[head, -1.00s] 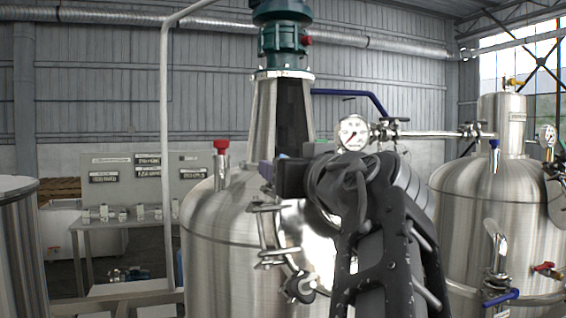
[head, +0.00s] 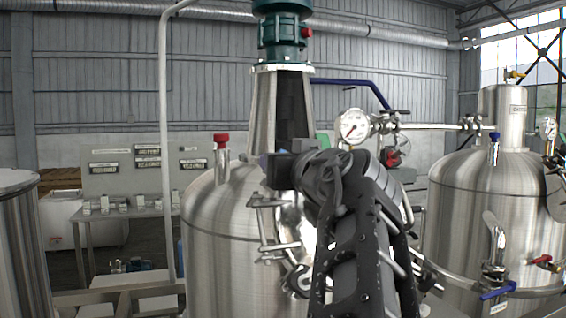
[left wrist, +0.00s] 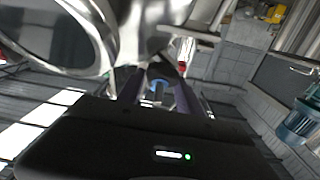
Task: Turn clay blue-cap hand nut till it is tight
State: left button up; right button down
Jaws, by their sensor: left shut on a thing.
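The blue-cap hand nut (left wrist: 158,86) shows as a small blue patch between the two purple fingers of my left gripper (left wrist: 158,92) in the left wrist view. The gripper is shut on it. In the head view my left gripper (head: 268,166) is at the upper front of the middle steel tank (head: 215,245), by the round hatch with its metal clamps (head: 268,225). There my own wrist and arm hide the nut and part of the hatch. How far the nut is turned cannot be told. My right gripper is not in view.
A red-capped fitting (head: 221,150) stands on the tank's left shoulder. A pressure gauge (head: 353,127) and a pipe (head: 430,129) lie right of my wrist. Another tank (head: 500,220) with blue-handled valves stands at the right. A bench (head: 115,212) is behind at the left.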

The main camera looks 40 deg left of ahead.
pick_arm(q)
jog(key=c, duration=0.6)
jog(key=shift+c, duration=0.2)
